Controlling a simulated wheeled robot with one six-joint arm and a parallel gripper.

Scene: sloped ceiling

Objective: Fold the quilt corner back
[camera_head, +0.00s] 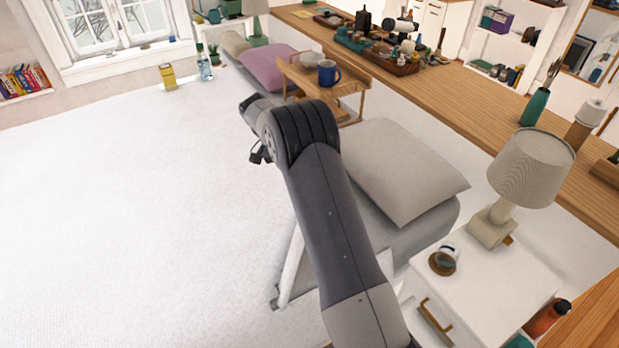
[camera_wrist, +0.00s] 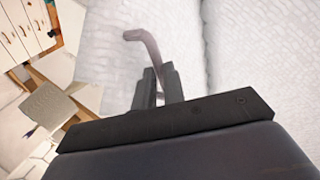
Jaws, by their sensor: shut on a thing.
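In the wrist view, my gripper (camera_wrist: 160,86) is shut on a thin, curved, mauve-grey strip (camera_wrist: 147,42). The strip rises between the fingers and bends left at its top. It may be an edge of the quilt, but I cannot tell for sure. My arm hides part of the bed. A mauve, cushion-like cloth (camera_head: 270,66) lies at the far end.
A wooden tray table (camera_head: 306,82) with a blue mug (camera_head: 328,73) stands over the bed. A white nightstand (camera_head: 484,285) with a lamp (camera_head: 532,167) is at the near right. A long wooden counter (camera_head: 455,107) runs behind the bed.

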